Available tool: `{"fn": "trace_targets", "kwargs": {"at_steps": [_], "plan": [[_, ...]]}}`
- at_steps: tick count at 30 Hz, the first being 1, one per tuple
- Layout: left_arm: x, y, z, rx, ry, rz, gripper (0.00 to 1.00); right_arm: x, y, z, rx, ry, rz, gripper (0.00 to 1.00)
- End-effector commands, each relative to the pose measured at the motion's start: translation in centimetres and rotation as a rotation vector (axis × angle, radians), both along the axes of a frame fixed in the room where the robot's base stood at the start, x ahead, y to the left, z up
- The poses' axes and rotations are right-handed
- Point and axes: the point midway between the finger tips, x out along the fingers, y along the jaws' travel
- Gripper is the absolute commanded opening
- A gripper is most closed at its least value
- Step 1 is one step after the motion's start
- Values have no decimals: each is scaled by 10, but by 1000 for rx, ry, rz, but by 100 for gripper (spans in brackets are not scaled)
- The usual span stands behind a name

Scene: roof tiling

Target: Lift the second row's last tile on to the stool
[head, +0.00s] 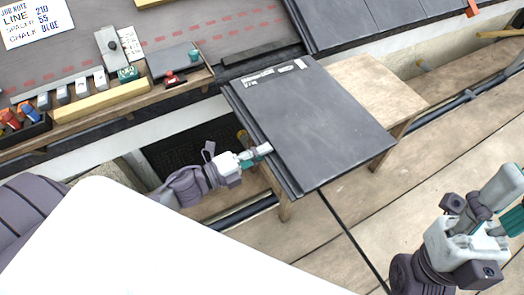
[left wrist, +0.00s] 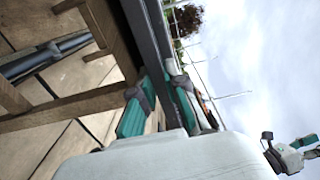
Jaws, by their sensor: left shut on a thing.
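A dark slate tile (head: 315,120) lies over the left part of the wooden stool (head: 378,88) in the head view, with a label and a pale mark near its far edge. Its left side shows more than one dark layer, so other tiles seem to lie beneath it. My left gripper (head: 256,154) is shut on the tile's left edge. In the left wrist view, the teal fingers (left wrist: 160,102) stand on either side of the dark tile edge (left wrist: 148,40). My right gripper (head: 508,222) is at the lower right, away from the tile; its fingers are partly cut off.
A ledge at the left holds a yellow bar (head: 100,106), small grey blocks, a dark tray of coloured tools (head: 22,130) and a red-knobbed tool (head: 172,78). Laid dark tiles (head: 375,18) cover the roof at the top right. Plank flooring (head: 345,205) surrounds the stool.

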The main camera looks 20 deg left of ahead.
Motion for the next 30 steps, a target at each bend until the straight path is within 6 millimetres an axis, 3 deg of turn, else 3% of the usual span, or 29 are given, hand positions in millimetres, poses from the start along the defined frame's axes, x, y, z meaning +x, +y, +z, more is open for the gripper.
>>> {"fn": "trace_targets", "kwargs": {"at_steps": [30], "plan": [[1, 0, -15, -1, -8, -2, 0, 0, 0, -13, 0, 0, 0, 40]]}}
